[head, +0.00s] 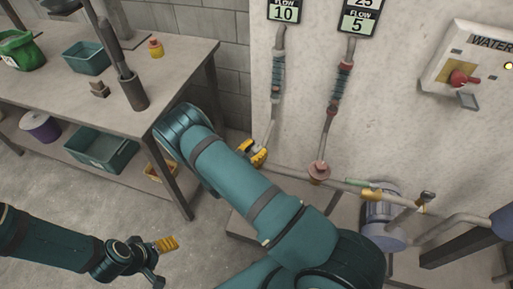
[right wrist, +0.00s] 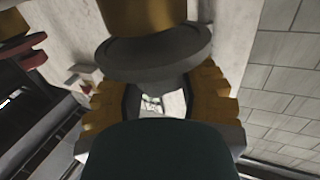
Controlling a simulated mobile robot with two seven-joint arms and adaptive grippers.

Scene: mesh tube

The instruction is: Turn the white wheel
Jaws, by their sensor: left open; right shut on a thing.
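My left gripper (head: 160,262) is open and empty over the floor at the lower left, far from the wheel.
A table (head: 185,50) with bins stands at the left. Pipes with red fittings (head: 319,171) run down and along the wall. A grey pump (head: 382,215) and a water panel (head: 470,65) are at the right. The floor at the lower left is clear.

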